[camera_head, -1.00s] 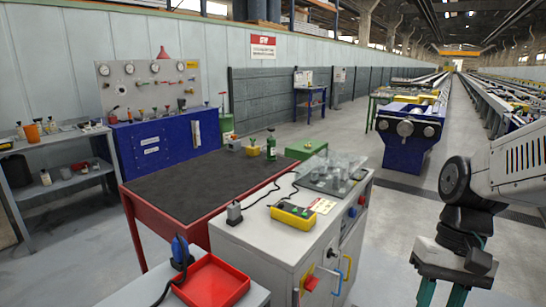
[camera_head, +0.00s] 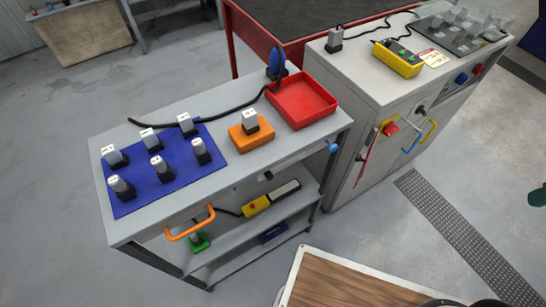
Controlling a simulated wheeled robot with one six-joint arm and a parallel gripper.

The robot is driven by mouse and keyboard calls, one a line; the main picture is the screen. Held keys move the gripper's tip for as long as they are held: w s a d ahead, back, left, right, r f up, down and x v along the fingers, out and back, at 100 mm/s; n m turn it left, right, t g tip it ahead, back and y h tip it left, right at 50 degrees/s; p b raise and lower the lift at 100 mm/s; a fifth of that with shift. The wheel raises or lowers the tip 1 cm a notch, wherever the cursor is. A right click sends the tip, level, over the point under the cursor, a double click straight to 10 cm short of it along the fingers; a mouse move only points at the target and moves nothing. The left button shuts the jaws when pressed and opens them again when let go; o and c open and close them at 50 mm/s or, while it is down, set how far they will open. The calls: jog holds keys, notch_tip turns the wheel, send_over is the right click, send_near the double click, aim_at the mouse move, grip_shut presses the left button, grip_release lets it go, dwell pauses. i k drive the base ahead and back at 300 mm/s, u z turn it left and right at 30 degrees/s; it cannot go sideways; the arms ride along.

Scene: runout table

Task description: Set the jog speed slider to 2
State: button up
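I cannot make out a labelled jog speed slider. A yellow and black hand control (camera_head: 270,198) lies on the cart's shelf. Only a dark green piece at the right edge, perhaps a fingertip of my gripper (camera_head: 538,197), shows, well away from the cart. Its opening is hidden.
A blue mat (camera_head: 135,200) with several grey-capped plugs, an orange block (camera_head: 242,138) and a red tray (camera_head: 285,105) are on the cart. An orange handle (camera_head: 190,225) juts from its front. Levers (camera_head: 390,128) and knobs jut from the cabinet.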

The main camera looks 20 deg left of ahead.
aim_at(268, 175)
jog(key=u, duration=0.75)
jog(key=k, duration=1.3)
jog(key=z, duration=0.15)
jog(key=i, duration=0.5)
jog(key=z, duration=0.5)
